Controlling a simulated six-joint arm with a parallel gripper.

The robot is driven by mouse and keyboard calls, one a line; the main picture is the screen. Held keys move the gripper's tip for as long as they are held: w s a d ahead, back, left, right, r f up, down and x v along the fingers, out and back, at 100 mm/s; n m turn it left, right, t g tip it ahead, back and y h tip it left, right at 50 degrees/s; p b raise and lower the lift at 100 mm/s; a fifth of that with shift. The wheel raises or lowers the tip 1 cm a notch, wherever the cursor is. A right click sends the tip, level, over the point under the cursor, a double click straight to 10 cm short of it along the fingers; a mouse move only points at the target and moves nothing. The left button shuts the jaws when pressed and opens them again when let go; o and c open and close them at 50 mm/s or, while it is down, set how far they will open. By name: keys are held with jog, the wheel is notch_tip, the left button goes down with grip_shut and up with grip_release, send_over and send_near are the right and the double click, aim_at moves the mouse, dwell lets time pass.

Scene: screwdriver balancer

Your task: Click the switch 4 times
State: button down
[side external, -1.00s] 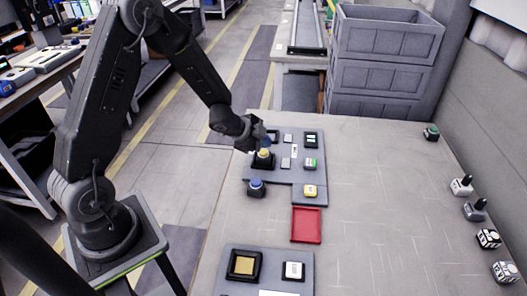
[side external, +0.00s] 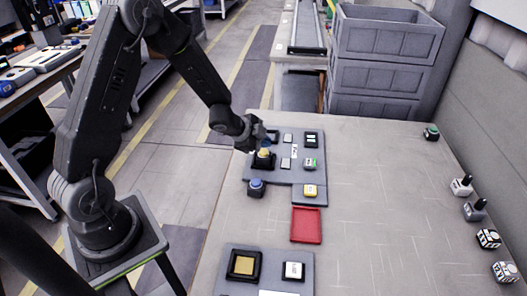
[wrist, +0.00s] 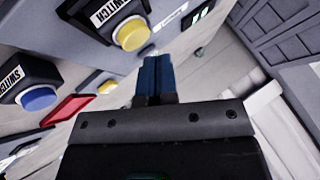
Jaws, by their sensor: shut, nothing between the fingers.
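A switch with a yellow button (side external: 264,153) on a black base sits on the grey board (side external: 297,175). In the wrist view its yellow button (wrist: 131,36) shows at upper left, with a SWITCH label on the base. A second switch with a blue button (side external: 256,184) is nearer the camera, at the board's left edge; it also shows in the wrist view (wrist: 39,98). My gripper (wrist: 153,62) has blue fingers, held shut and empty. In the side view my gripper (side external: 267,141) is close to the yellow button; contact cannot be told.
Black and white blocks, a green-topped piece (side external: 310,163) and a yellow block (side external: 310,190) share the board. A red tray (side external: 306,238) lies in front. Another board (side external: 270,286) is at the bottom. Grey crates (side external: 386,45) stand behind. The table's middle right is clear.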

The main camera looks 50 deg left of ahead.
aim_at(264, 153)
jog(key=shift+f, duration=0.15)
jog(key=shift+f, duration=0.3)
jog(key=shift+f, duration=0.5)
dwell(0.8)
jog(key=shift+r, duration=0.9)
jog(key=shift+r, duration=0.1)
jog(key=shift+r, duration=2.45)
